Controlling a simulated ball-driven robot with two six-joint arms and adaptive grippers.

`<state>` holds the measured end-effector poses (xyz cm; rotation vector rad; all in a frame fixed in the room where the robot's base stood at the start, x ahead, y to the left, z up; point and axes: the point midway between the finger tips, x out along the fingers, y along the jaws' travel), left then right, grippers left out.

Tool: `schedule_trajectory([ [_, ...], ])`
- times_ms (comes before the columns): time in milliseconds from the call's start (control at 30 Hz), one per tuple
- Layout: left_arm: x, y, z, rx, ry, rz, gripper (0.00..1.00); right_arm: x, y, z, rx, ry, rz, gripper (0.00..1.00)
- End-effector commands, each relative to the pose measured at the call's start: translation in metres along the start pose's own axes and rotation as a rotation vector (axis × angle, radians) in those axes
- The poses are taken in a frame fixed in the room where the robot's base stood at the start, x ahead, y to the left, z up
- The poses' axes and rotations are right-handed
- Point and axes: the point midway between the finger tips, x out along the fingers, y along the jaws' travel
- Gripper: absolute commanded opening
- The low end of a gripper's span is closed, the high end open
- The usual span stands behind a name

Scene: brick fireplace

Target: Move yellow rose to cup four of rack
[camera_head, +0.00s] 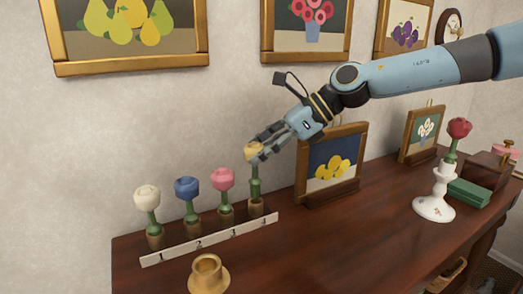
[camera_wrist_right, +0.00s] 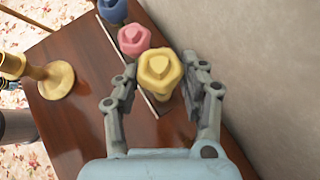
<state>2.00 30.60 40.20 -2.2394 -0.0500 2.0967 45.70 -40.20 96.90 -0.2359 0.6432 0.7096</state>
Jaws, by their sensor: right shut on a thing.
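The yellow rose (camera_head: 255,151) stands upright at the right end of the rack (camera_head: 210,240), its green stem's lower end in cup four (camera_head: 256,207), above the number 4. My right gripper (camera_head: 262,148) is shut on the yellow rose at its head, reaching in from the right. In the right wrist view the yellow bloom (camera_wrist_right: 160,72) sits between the two fingers (camera_wrist_right: 163,100). A white rose (camera_head: 147,198), a blue rose (camera_head: 187,188) and a pink rose (camera_head: 223,179) stand in cups one, two and three. My left gripper is out of view.
A brass holder (camera_head: 207,272) stands empty in front of the rack. A framed lemon picture (camera_head: 332,165) stands right of cup four, close to the gripper. Further right are a white candlestick (camera_head: 434,207) with a red rose (camera_head: 459,129) and green books (camera_head: 468,193). The wall is behind.

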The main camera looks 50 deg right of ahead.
Motion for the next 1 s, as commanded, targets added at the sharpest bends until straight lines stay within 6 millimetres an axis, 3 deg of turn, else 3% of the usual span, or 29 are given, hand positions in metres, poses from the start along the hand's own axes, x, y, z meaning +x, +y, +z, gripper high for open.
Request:
schedule_trajectory([
  [733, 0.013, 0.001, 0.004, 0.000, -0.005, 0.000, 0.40, 0.011, 0.000, -0.013, 0.000, 0.000, 0.000, 0.20],
  [1000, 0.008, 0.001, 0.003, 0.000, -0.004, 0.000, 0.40, 0.007, 0.000, -0.008, 0.000, 0.000, -0.001, 0.20],
])
